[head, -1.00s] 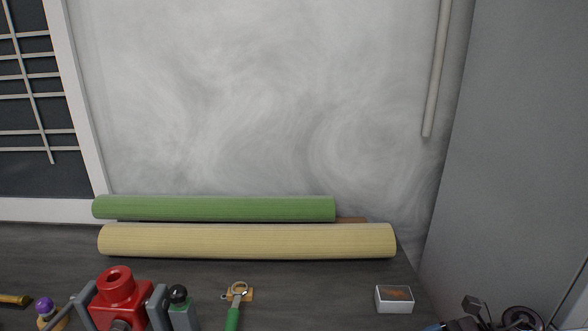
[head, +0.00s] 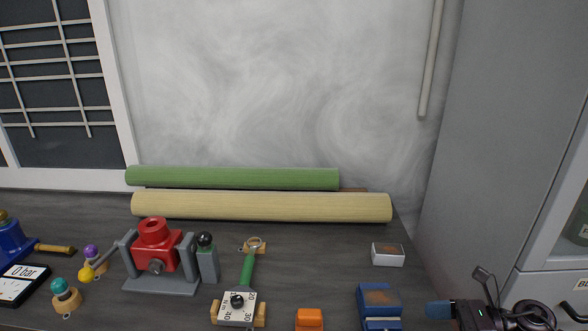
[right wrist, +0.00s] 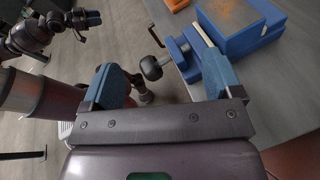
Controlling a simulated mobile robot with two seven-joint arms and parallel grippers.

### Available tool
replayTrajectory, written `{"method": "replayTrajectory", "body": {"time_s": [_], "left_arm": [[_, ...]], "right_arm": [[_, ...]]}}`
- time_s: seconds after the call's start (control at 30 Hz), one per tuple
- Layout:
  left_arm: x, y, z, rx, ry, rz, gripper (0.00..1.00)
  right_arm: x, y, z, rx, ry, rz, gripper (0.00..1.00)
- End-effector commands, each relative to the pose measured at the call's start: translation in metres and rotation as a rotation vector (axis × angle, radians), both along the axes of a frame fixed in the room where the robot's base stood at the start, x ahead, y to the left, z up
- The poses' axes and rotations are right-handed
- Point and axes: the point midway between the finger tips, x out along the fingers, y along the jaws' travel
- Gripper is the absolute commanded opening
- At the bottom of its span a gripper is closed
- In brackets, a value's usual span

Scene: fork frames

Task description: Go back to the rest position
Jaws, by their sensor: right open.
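My right gripper (head: 438,311) shows at the bottom right of the head view, beside the blue device on the table. In the right wrist view its blue-padded fingers (right wrist: 163,82) stand wide apart, with nothing gripped between them. A black ball knob on the blue device (right wrist: 202,62) lies just beyond the fingertips. My left gripper (right wrist: 88,18) is at the upper left of the right wrist view, over the floor side. It is small and partly cut off, so its opening is unclear. It does not show in the head view.
The grey table (head: 320,262) holds a red vise (head: 155,240), a green-handled tool (head: 247,268), a torque dial (head: 237,304), an orange block (head: 309,319) and a small white box (head: 388,254). Green (head: 235,178) and yellow (head: 260,206) rolls lie at the back. A grey cabinet (head: 515,130) stands right.

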Motion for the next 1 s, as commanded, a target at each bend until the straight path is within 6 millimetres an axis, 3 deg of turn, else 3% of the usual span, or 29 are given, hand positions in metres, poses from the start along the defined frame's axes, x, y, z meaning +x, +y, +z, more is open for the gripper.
{"method": "replayTrajectory", "body": {"time_s": [0.23, 0.33, 0.47, 0.57, 0.73, 0.87, 1.0], "left_arm": [[0.005, -0.001, 0.004, 0.000, -0.012, -0.002, 0.43], [0.002, 0.000, 0.003, 0.000, -0.008, -0.001, 0.43], [0.002, 0.000, 0.003, 0.000, -0.007, -0.001, 0.43], [0.002, 0.000, 0.002, 0.000, -0.005, 0.000, 0.43], [0.001, 0.000, 0.001, 0.000, -0.002, 0.000, 0.43], [0.001, 0.000, 0.001, 0.000, -0.001, 0.000, 0.43], [0.000, 0.000, 0.000, -0.001, -0.001, 0.000, 0.43]], "right_arm": [[0.040, 0.004, 0.047, 0.404, 0.240, -0.339, 0.85], [0.050, 0.001, 0.057, 0.633, 0.393, -0.478, 0.85], [0.053, -0.008, 0.053, 0.951, 0.630, -0.644, 0.85], [0.049, -0.017, 0.038, 1.202, 0.833, -0.766, 0.85], [0.020, -0.027, -0.014, 1.637, 1.216, -0.979, 0.85], [-0.025, -0.022, -0.068, 1.959, 1.523, -1.152, 0.85], [-0.084, -0.003, -0.115, 2.192, 1.767, -1.309, 0.85]]}}
